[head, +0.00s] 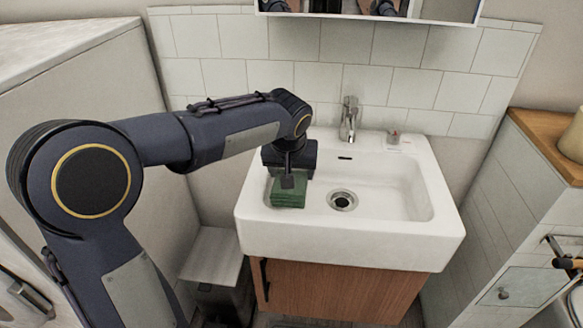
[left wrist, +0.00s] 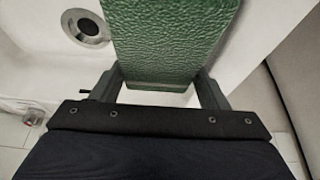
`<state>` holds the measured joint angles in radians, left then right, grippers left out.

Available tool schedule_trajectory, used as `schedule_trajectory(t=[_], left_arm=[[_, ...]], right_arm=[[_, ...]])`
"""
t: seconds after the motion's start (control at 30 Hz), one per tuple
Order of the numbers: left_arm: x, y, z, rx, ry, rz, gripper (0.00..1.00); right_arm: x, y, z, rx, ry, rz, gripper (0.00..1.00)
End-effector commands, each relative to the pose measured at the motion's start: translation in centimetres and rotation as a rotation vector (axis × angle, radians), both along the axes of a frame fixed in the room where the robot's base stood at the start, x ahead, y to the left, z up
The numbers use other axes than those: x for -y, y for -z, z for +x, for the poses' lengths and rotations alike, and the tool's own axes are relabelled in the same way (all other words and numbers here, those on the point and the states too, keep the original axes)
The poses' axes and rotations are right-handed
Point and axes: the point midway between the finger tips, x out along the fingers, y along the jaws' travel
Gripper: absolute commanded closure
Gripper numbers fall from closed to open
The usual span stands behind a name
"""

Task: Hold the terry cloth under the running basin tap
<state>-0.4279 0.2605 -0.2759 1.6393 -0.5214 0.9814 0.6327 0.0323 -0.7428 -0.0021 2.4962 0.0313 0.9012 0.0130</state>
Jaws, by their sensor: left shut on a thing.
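The terry cloth (head: 289,194) is a folded green block at the left side of the white basin (head: 400,226). My left gripper (head: 288,178) comes down on it from above and is shut on it. In the left wrist view the green cloth (left wrist: 170,35) sits between the two fingers of the gripper (left wrist: 168,85). Whether the cloth touches the basin is hard to tell. The chrome tap (head: 348,120) stands at the back middle of the basin, to the right of the cloth and apart from it. No water shows under its spout. My right gripper is not in view.
The drain (head: 342,201) is in the middle of the basin and also shows in the left wrist view (left wrist: 86,28). A small item (head: 394,137) stands on the back right rim. A mirror cabinet (head: 370,10) hangs above. The basin's right half is clear.

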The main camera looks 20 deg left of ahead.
Motion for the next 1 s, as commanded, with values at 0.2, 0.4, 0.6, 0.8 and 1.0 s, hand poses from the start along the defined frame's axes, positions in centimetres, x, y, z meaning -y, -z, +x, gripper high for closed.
schedule_trajectory(t=[0.2, 0.4, 0.6, 0.8, 1.0], left_arm=[[0.2, 2.2, -0.1, -0.013, 0.001, 0.002, 0.77], [1.2, 2.4, 0.6, -0.014, 0.003, 0.003, 0.77], [2.8, 2.7, 1.8, -0.012, 0.003, 0.002, 0.77], [4.3, 3.0, 3.0, -0.01, 0.001, 0.002, 0.77], [5.9, 3.3, 4.2, -0.009, 0.003, 0.002, 0.77]], right_arm=[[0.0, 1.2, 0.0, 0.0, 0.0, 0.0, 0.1], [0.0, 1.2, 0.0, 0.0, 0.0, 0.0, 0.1], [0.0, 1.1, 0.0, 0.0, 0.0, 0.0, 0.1], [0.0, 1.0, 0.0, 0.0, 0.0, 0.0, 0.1], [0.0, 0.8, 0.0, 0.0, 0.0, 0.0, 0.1]])
